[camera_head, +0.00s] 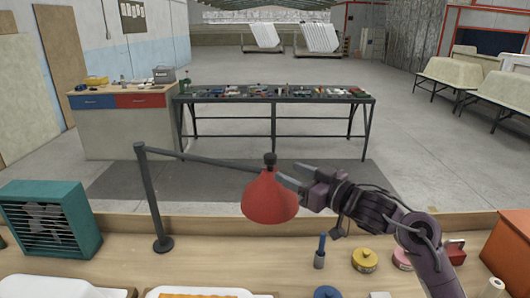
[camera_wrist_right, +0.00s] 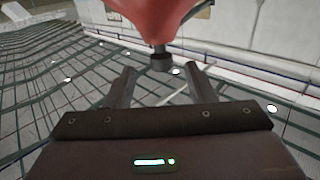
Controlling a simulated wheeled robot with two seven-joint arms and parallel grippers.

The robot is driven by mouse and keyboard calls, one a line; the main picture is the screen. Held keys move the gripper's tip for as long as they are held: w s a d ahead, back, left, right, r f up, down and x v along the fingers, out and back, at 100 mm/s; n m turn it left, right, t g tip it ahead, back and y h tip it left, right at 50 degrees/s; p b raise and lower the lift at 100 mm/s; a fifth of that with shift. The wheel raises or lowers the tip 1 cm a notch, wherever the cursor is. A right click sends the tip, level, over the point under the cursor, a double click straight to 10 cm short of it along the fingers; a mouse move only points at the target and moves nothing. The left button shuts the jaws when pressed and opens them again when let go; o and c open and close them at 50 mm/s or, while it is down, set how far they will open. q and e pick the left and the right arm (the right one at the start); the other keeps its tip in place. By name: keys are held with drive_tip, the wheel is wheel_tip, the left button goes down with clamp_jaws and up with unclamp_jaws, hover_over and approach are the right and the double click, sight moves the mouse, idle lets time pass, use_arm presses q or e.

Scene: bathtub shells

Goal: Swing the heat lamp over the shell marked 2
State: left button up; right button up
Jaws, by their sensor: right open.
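The heat lamp has a red cone shade (camera_head: 270,198) with a dark knob (camera_head: 270,159) on top, hung from a thin arm on a dark post (camera_head: 152,200). The open right gripper (camera_head: 287,173) is just right of the knob, fingers pointing at it. In the right wrist view the knob (camera_wrist_right: 160,62) shows by the gap between the open fingertips (camera_wrist_right: 162,72), with the red shade (camera_wrist_right: 160,18) above; contact cannot be told. Two white shells, left (camera_head: 50,290) and middle (camera_head: 205,293), are cut off by the bottom edge. No number 2 is readable. My left gripper is not in view.
On the bench (camera_head: 200,259), a teal fan heater (camera_head: 48,220) stands at left. A blue-handled tool (camera_head: 320,252), a yellow tin (camera_head: 364,260), a pink roll (camera_head: 402,258) and an orange box (camera_head: 510,250) are at right. The bench between post and tool is clear.

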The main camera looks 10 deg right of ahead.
sight(270, 162)
drive_tip(key=shift+w+a+r, duration=0.2)
drive_tip(key=shift+w+r, duration=0.05)
drive_tip(key=shift+w, duration=0.15)
drive_tip(key=p+x, duration=0.2)
drive_tip(key=x, duration=0.4)
drive_tip(key=shift+a+p, duration=0.1)
drive_tip(key=shift+p, duration=0.25)
drive_tip(key=shift+w+a+f, duration=0.1)
drive_tip(key=shift+w+a, duration=0.1)
drive_tip(key=shift+w, duration=0.05)
clamp_jaws()
